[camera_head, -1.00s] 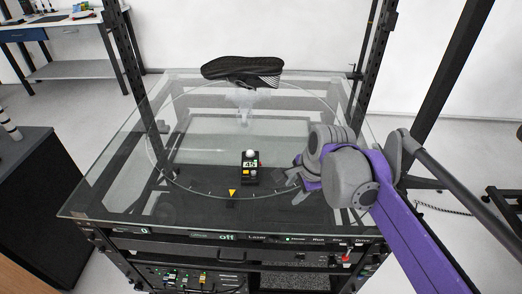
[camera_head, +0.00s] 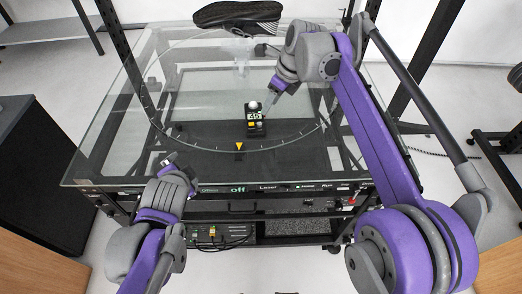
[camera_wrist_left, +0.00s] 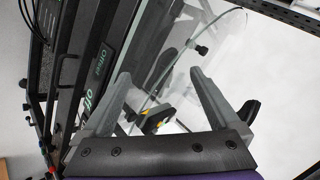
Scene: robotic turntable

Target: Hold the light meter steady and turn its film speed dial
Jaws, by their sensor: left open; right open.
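The light meter (camera_head: 255,117) is a small black device with a white dome on top, a lit display and yellow buttons. It stands on the glass turntable near its front middle. I cannot make out the film speed dial. My right gripper (camera_head: 268,98) is open at the meter's upper right, close to it; contact cannot be told. My left gripper (camera_head: 172,158) is open and empty at the front edge, left of and apart from the meter. Its two fingers show spread in the left wrist view (camera_wrist_left: 161,74).
A yellow triangle marker (camera_head: 239,146) lies in front of the meter. The control panel (camera_head: 290,187) runs along the front edge. Dark frame posts rise at the back corners. The glass left of the meter is clear.

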